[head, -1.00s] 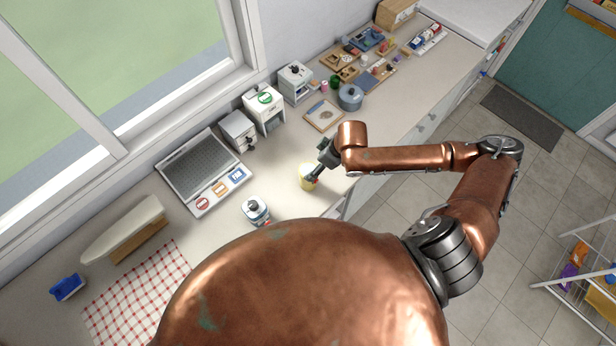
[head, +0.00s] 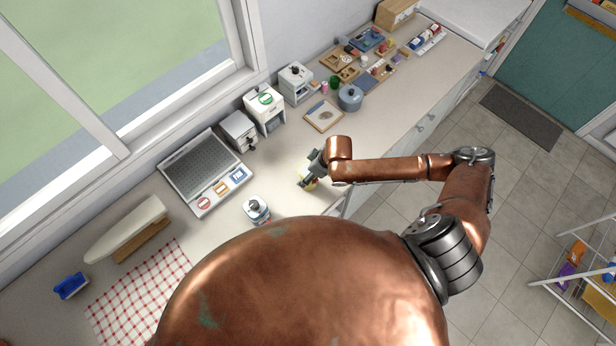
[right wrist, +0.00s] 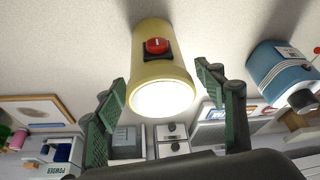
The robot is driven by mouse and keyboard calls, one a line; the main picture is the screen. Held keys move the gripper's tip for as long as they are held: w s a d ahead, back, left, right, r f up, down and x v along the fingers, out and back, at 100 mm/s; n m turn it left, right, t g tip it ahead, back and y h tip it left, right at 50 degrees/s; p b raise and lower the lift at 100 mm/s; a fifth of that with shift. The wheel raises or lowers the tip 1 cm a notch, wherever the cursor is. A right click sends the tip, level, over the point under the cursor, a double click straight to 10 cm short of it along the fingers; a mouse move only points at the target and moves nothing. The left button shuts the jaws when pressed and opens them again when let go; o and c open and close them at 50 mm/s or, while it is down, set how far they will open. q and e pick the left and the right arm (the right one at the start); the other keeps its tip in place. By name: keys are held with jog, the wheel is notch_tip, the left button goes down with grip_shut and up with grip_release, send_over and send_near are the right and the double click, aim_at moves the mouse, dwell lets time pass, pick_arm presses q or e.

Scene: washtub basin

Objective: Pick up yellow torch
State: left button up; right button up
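The yellow torch (head: 311,185) is on the counter, mostly hidden under my right gripper (head: 307,178) in the head view. In the right wrist view the yellow torch (right wrist: 163,45) shows a red button on a black patch and a bright lens end facing the camera. My right gripper (right wrist: 160,76) is open, with one green finger pad on each side of the torch. Small gaps show between the pads and the torch, so it does not look clamped. My left gripper is not in view.
A blue and white canister (head: 256,209) stands near the torch, to its left. A flat grey panel (head: 203,172) and white box appliances (head: 263,109) line the wall side. A framed board (head: 323,115) and blue pot (head: 350,97) lie beyond. The counter just around the torch is clear.

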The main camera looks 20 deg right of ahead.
jog(key=c, duration=1.2)
jog(key=shift+c, duration=0.2)
